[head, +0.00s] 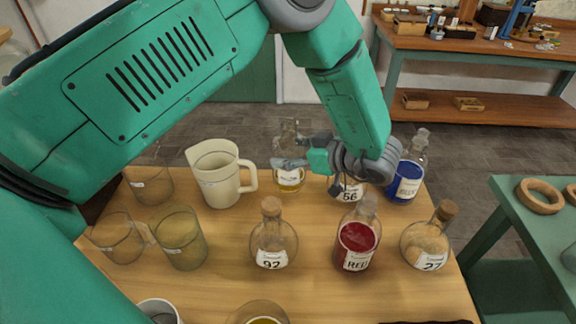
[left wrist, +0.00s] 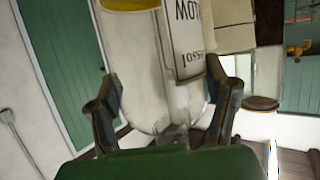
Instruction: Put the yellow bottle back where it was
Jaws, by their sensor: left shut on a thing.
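The yellow bottle (head: 291,182) is clear glass with yellow liquid at its bottom, upright at the far side of the wooden table. My left gripper (head: 296,162) is shut on it, with its fingers across the glass above the liquid. I cannot tell whether its base touches the table. In the left wrist view the bottle (left wrist: 140,60) appears upside down between the fingers of the gripper (left wrist: 165,90), with yellow liquid at the top and a partly cut-off label. My right gripper is not in view.
A cream jug (head: 217,178) stands left of the bottle. A blue bottle (head: 409,175), a red bottle (head: 356,243), and corked flasks 92 (head: 273,240) and 27 (head: 425,242) stand on the table (head: 320,285). Flask 56 (head: 349,194) is partly hidden. Glass beakers (head: 180,238) stand at left.

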